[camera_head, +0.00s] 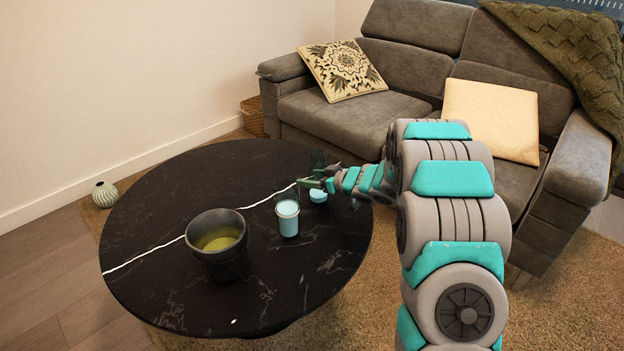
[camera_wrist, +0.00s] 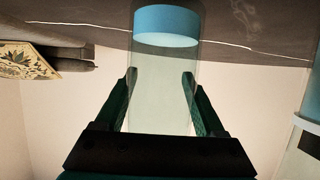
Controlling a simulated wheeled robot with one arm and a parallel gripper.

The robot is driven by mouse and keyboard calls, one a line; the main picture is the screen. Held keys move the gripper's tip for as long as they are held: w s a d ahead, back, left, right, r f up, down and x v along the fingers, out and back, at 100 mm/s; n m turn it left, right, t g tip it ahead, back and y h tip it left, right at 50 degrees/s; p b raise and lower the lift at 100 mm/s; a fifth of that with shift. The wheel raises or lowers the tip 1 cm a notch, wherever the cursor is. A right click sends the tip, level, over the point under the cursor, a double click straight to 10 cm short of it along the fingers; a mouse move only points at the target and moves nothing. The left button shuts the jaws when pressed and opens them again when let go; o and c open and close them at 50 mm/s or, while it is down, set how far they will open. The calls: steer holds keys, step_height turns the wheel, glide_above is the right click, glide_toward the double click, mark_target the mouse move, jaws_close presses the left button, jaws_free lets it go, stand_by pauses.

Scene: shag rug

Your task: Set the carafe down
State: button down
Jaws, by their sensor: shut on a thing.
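The carafe (camera_wrist: 164,85) is a clear vessel with a little pale blue liquid at its base. In the wrist view it stands between the two dark green fingers of my gripper (camera_wrist: 160,92), which is shut on it. In the head view my gripper (camera_head: 315,184) is over the right part of the black table (camera_head: 200,165), and the carafe's blue liquid (camera_head: 318,196) shows just below the fingers. The carafe looks about upright, with its base close to the tabletop; I cannot tell whether it touches. Its clear upper part is hard to make out.
A clear glass (camera_head: 288,216) of pale blue liquid stands close by, left of and nearer than the carafe. A dark pot (camera_head: 222,265) with yellowish contents stands further left. The tabletop's far left is clear. A grey sofa (camera_head: 400,70) stands behind the table.

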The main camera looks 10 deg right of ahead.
steer(key=shift+f, duration=0.1)
steer(key=shift+f, duration=0.15)
jaws_free()
stand_by(0.3)
